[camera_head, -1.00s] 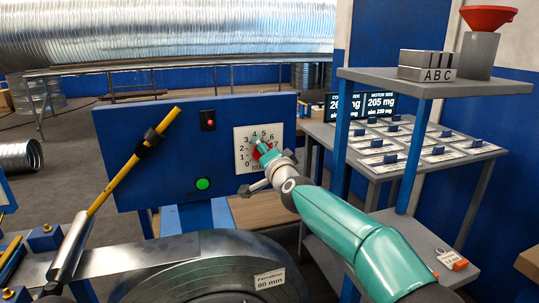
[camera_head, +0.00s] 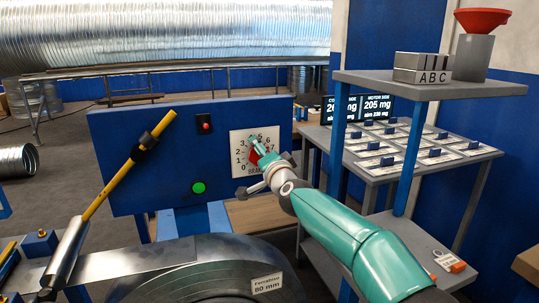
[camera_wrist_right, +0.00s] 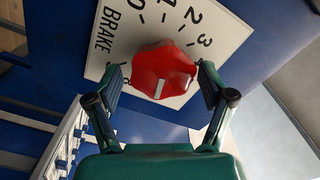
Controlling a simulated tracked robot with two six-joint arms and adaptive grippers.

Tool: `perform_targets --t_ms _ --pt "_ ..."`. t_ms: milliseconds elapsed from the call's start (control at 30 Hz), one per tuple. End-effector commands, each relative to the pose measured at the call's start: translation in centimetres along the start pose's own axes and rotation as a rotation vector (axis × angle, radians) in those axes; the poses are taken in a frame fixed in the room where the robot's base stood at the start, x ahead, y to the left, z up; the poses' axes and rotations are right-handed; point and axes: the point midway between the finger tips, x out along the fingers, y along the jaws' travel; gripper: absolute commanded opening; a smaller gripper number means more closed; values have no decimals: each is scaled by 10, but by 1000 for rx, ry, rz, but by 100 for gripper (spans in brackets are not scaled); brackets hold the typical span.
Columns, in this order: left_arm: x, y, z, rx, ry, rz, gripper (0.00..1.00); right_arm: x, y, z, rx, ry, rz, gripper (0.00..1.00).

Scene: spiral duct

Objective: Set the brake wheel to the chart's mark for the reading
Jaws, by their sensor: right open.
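The brake wheel (camera_head: 255,157) is a red lobed knob on a white numbered dial (camera_head: 240,168) on the blue panel. In the right wrist view the wheel (camera_wrist_right: 164,68) shows a white mark on its lower side. The number that the mark faces is hidden by my gripper. My right gripper (camera_wrist_right: 160,77) is open, with one finger on each side of the wheel; I cannot tell whether they touch it. In the head view the right gripper (camera_head: 266,151) covers part of the dial. The label on the coil (camera_head: 267,283) reads 80 mm. My left gripper is out of view.
The motor-side screen (camera_head: 390,107) shows 205 mg, aim 230 mg; the screen beside it is partly hidden by a post. A red button (camera_head: 205,126) and green button (camera_head: 198,187) sit on the panel (camera_head: 140,180). A shelf (camera_head: 430,83) stands right of my arm.

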Motion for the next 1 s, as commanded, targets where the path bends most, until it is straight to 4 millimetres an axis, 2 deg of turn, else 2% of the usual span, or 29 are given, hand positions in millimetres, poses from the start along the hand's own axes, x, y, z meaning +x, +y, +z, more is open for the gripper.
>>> perform_targets --t_ms 167,367,800,1000 --pt "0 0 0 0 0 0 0 -3 0 1 -1 -3 2 81" --pt "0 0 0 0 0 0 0 -18 0 1 -2 -4 4 81" --pt "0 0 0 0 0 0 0 -84 0 1 -1 -3 -1 81" --pt "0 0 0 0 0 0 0 -107 1 0 1 -1 -1 81"
